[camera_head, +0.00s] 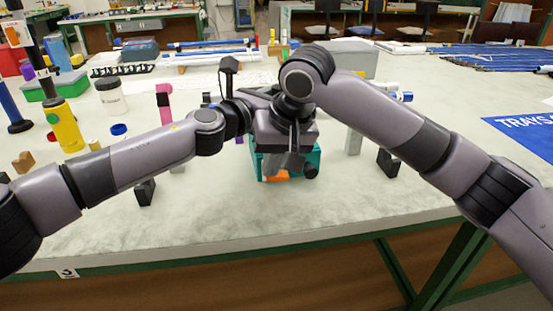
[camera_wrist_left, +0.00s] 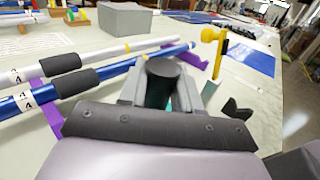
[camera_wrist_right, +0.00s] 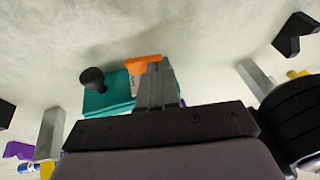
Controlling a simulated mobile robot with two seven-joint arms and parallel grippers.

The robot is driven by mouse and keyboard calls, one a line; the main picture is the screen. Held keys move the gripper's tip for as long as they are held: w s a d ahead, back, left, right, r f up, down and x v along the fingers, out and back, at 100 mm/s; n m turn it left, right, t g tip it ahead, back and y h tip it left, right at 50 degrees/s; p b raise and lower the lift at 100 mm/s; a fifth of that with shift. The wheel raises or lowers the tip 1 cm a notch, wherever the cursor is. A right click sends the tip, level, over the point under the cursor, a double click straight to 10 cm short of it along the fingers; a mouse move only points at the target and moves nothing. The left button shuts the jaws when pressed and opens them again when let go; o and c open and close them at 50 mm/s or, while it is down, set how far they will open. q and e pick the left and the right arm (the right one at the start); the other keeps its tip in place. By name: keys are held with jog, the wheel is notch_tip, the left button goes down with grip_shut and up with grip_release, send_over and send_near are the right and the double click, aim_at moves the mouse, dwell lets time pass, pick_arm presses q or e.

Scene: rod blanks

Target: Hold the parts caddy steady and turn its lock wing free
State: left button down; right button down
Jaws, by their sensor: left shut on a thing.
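The teal parts caddy (camera_head: 316,160) stands on the table in front of me, mostly covered by my grippers. Its orange lock wing (camera_head: 276,176) is on the near side and also shows in the right wrist view (camera_wrist_right: 143,62). A black knob (camera_wrist_right: 92,77) sticks out of the caddy beside the wing. My left gripper (camera_wrist_left: 166,88) is shut on a black round-topped handle (camera_wrist_left: 163,68) above teal. My right gripper (camera_wrist_right: 157,72) has its fingers close together, tips at the wing; whether they touch it is unclear. It hides part of the caddy and wing.
Black V-shaped blocks (camera_head: 145,192) (camera_head: 388,163) stand at either side of the caddy. A yellow bottle (camera_head: 64,125) and a white jar (camera_head: 111,96) are at left. Blue and white rods (camera_wrist_left: 110,75) lie nearby. The front of the table (camera_head: 250,225) is clear.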

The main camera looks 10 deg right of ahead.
pick_arm(q)
jog(key=shift+s+d, duration=0.25)
pick_arm(e)
jog(key=shift+s+a+f, duration=0.2)
jog(key=shift+a+f, duration=0.2)
jog(key=shift+a, duration=0.35)
pick_arm(q)
jog(key=shift+r, duration=0.15)
pick_arm(e)
jog(key=shift+a+f, duration=0.2)
jog(key=shift+d, duration=0.15)
jog(key=shift+w+d, duration=0.1)
jog(key=shift+d, duration=0.6)
jog(key=shift+d+r, duration=0.2)
jog(key=shift+r, duration=0.15)
pick_arm(q)
jog(key=shift+w+a+f, duration=0.2)
jog(key=shift+w+a, duration=0.05)
jog(key=c, duration=0.7)
grip_release()
pick_arm(e)
jog(key=v, duration=1.2)
jog(key=shift+a, duration=0.35)
